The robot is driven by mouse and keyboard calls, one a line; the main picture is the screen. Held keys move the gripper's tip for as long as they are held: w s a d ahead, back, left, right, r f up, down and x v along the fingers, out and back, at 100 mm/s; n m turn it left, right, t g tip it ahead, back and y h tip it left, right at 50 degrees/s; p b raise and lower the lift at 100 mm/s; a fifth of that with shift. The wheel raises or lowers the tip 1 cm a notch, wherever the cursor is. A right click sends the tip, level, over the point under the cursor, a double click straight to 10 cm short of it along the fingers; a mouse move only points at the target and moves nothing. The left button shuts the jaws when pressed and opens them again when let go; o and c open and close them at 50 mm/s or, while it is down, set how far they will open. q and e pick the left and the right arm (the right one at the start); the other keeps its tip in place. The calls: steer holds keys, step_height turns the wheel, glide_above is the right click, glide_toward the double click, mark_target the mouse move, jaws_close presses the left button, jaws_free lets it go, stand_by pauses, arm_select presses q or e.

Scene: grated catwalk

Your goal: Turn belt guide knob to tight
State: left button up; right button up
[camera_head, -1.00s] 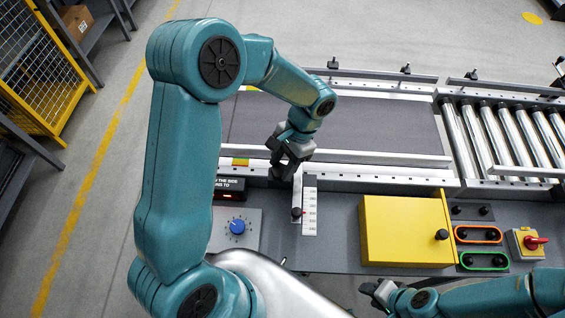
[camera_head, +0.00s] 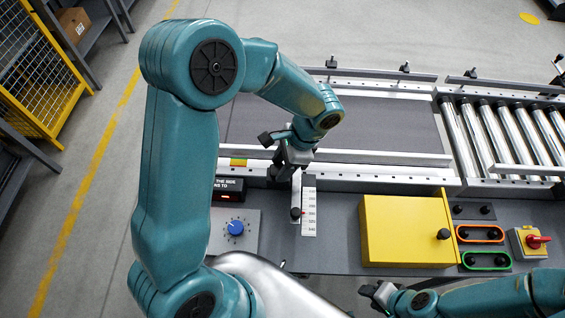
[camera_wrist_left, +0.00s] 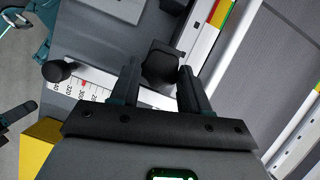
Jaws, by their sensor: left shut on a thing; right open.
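The black faceted knob (camera_wrist_left: 160,64) sits between the two fingers of my left gripper (camera_wrist_left: 158,88) in the left wrist view. The jaws are shut on it. In the head view my left gripper (camera_head: 283,168) is at the near rail of the belt, and it mostly hides the knob. A ruler scale (camera_head: 309,207) with a red mark lies just in front, beside a bar ending in a black ball (camera_head: 295,212). They also show in the left wrist view, the scale (camera_wrist_left: 92,88) and the ball (camera_wrist_left: 57,69). My right gripper (camera_head: 378,293) is open and empty at the lower edge.
A coloured label (camera_head: 239,162) is on the rail left of the gripper. A blue dial (camera_head: 236,227) is on the panel at left. A yellow box (camera_head: 405,232), oval-framed buttons (camera_head: 480,234) and a red switch (camera_head: 537,241) are to the right.

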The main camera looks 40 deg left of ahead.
arm_select(q)
steer(key=shift+a+r, duration=0.1)
steer(key=o, duration=1.1)
steer(key=shift+s, duration=0.1)
steer(key=shift+c, duration=0.2)
steer(key=shift+w, duration=0.2)
steer(key=v, duration=1.6)
steer(key=shift+s+r, duration=0.15)
steer(key=shift+s, duration=0.05)
step_height(320, 180, up, 10)
steer(key=p, duration=1)
